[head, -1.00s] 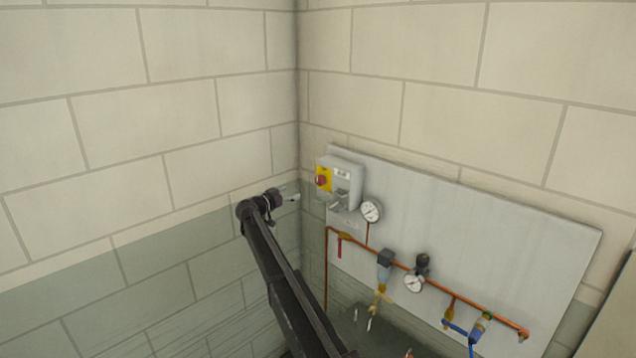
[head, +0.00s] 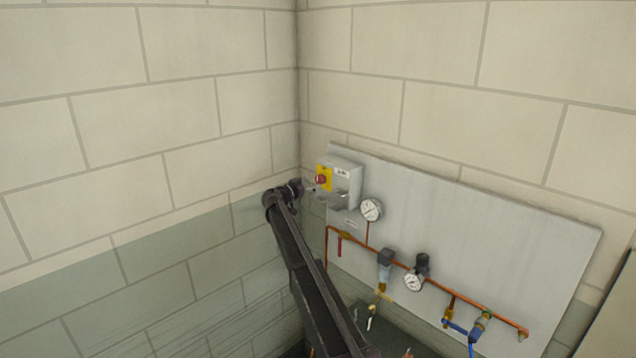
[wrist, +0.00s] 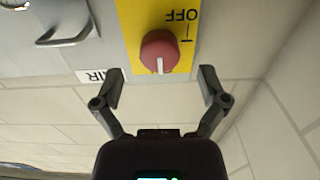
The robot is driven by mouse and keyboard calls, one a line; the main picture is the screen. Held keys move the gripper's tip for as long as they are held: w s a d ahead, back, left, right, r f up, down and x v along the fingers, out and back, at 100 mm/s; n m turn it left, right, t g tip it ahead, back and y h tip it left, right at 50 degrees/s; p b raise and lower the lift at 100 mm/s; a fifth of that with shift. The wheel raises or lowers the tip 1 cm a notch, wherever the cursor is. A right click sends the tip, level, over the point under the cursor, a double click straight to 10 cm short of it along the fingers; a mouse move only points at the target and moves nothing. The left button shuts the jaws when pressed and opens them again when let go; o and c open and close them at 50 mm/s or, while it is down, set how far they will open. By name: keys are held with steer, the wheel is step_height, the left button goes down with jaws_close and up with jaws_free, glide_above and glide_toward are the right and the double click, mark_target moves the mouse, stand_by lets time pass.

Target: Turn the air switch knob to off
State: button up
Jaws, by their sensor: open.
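The air switch knob (wrist: 160,52) is red with a white pointer line, on a yellow plate (wrist: 127,12) marked OFF. In the wrist view the picture is upside down, and the pointer line points down, away from the OFF label. In the head view the knob (head: 321,180) is on the grey switch box (head: 343,182). My gripper (wrist: 162,82) is open, its two fingers apart on either side of the knob's lower end. The knob appears between or just beyond the fingertips; contact cannot be told. In the head view my gripper (head: 310,190) is close to the box's left side.
The box is on a grey panel (head: 500,235) with a round gauge (head: 371,209), an orange pipe (head: 455,292) and several valves below and right. A metal handle (wrist: 66,35) shows beside the knob. The block wall corner is close to the left of the panel.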

mark_target(318, 181)
steer(key=shift+x, duration=1.8)
steer(key=c, duration=1.1)
